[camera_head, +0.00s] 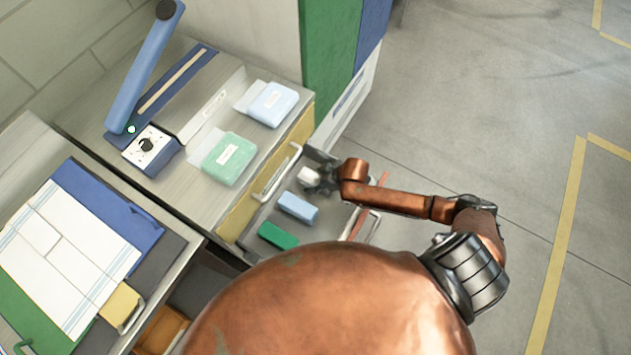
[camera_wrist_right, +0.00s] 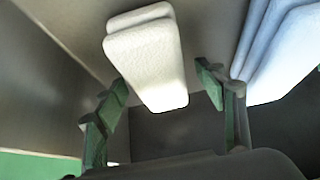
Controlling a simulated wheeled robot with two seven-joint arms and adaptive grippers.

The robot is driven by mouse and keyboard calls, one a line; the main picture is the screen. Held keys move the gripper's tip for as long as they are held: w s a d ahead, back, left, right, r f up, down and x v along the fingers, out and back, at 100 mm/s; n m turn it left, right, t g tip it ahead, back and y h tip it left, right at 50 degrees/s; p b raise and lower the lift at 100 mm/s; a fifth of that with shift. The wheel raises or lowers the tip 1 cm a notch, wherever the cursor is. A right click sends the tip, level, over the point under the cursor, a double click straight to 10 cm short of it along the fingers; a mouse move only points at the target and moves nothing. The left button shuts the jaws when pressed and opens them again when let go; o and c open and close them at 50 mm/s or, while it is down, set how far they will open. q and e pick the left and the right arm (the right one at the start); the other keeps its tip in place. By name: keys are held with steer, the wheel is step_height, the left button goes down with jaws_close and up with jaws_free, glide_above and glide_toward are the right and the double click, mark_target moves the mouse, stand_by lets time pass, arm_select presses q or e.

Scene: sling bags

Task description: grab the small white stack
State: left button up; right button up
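The small white stack (camera_head: 308,175) lies in the open drawer, near its far end, partly hidden by my right gripper (camera_head: 324,181). In the right wrist view the white stack (camera_wrist_right: 146,62) looks like two pale, rounded layers. My right gripper's two green-padded fingers (camera_wrist_right: 163,85) are spread apart there, one on each side of the stack's near end. A gap shows between the stack and each finger, so the gripper is open and holds nothing. My left gripper is not in view.
A light blue block (camera_head: 298,207) and a green block (camera_head: 278,235) lie in the same drawer (camera_head: 262,212). Drawer walls stand close around my right gripper. A sealing machine (camera_head: 150,145) and blue and green packs (camera_head: 230,158) sit on the counter above. The floor at right is clear.

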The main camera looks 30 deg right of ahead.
steer(key=c, duration=1.2)
steer(key=shift+r, duration=0.1)
